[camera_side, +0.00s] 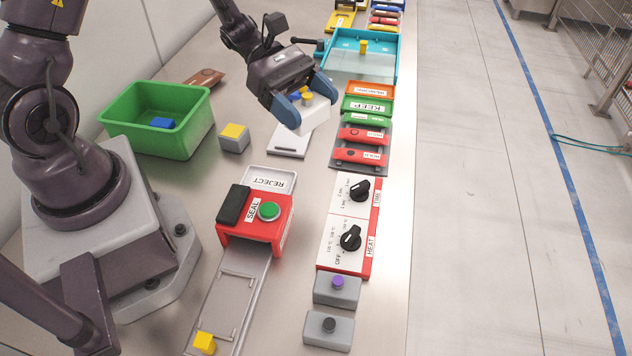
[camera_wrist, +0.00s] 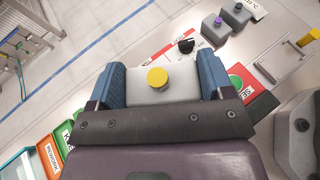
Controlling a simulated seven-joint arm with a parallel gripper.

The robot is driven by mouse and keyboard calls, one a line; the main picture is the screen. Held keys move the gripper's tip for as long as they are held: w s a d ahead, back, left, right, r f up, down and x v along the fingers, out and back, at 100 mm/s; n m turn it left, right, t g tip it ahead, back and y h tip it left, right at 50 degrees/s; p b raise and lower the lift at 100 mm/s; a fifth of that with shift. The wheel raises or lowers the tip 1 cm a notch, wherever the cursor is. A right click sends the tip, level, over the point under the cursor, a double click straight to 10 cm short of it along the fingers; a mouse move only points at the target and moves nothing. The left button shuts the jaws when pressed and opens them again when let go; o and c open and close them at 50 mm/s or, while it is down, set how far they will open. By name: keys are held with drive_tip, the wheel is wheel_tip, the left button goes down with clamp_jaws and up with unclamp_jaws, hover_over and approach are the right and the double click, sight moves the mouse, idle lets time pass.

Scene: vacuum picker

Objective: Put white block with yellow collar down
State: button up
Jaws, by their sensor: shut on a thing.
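The white block (camera_side: 304,117) has a yellow collar or knob (camera_side: 306,97) on its top. My gripper (camera_side: 305,103) is shut on this block, with one blue finger on each side, and holds it above the table. In the wrist view the block (camera_wrist: 160,92) sits between the two blue fingers with the round yellow top (camera_wrist: 157,78) facing the camera. A white plate (camera_side: 289,139) lies on the table below the block and is partly hidden by it. I cannot tell the exact gap between block and plate.
A green bin (camera_side: 157,118) with a blue block stands left. A grey block with a yellow top (camera_side: 234,138) is near it. The red sealer (camera_side: 255,221) stands in front, beside the dial panel (camera_side: 348,224). Labelled trays (camera_side: 368,107) and a teal tray (camera_side: 362,57) line the right.

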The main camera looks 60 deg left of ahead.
drive_tip(key=shift+w+a+r+n+t+y, duration=0.15)
drive_tip(key=shift+w+r+n+t, duration=0.15)
drive_tip(key=shift+w+n+t, duration=0.2)
drive_tip(key=shift+w+a+r+n+t+y, duration=0.15)
drive_tip(key=shift+w+r+n+t, duration=0.2)
drive_tip(key=shift+w+t, duration=0.2)
wheel_tip(320, 180, down, 14)
drive_tip(key=shift+r, duration=0.2)
drive_tip(key=shift+f, duration=2.05)
drive_tip(key=o, duration=1.1)
drive_tip(key=shift+f, duration=0.1)
